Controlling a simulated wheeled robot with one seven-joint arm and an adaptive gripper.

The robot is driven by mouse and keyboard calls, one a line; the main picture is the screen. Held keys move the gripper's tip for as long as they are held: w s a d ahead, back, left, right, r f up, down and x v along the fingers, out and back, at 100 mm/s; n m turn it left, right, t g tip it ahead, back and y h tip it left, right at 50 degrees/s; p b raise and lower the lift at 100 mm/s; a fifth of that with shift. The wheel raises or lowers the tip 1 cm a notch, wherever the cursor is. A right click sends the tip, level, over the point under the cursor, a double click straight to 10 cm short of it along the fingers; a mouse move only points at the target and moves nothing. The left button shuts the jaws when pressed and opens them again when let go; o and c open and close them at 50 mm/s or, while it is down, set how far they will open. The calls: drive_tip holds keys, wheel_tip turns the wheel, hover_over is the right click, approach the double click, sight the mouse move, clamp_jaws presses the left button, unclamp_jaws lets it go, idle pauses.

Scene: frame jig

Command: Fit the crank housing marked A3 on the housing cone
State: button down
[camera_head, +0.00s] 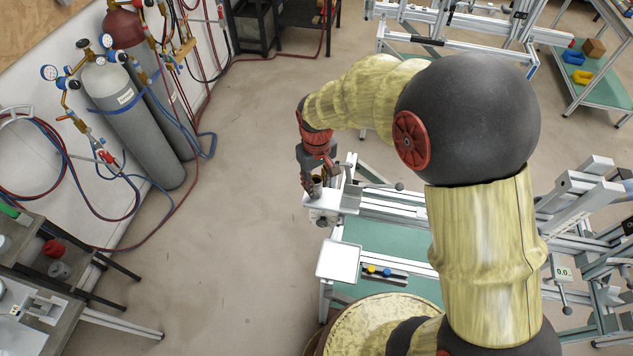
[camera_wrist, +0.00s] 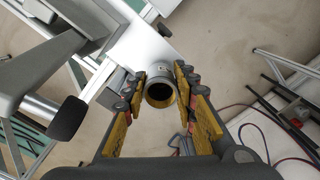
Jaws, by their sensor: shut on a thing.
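My gripper (camera_head: 314,178) is at the left end of the jig, over a small white plate (camera_head: 338,203). In the wrist view its two yellow-padded fingers (camera_wrist: 161,92) are shut on a short grey tube-like part with a round opening, which I take as the crank housing (camera_wrist: 161,76). The housing's end faces the camera and its inside is dark with a yellowish wall. It also shows as a small piece below my fingers in the head view (camera_head: 317,187). No A3 mark is readable. I cannot make out the housing cone, or whether the housing touches the plate.
The white plate (camera_wrist: 148,50) lies behind the housing. A grey clamp arm with a black knob (camera_wrist: 68,118) is close on the left. A second white square plate (camera_head: 339,261) stands nearer on the frame. Gas cylinders (camera_head: 130,120) line the left wall; open floor lies between.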

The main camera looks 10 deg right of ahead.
drive_tip(key=shift+f+b, duration=0.35)
drive_tip(key=shift+f, duration=0.3)
drive_tip(key=c, duration=1.3)
unclamp_jaws()
drive_tip(key=shift+c, duration=0.2)
wheel_tip(320, 180, up, 12)
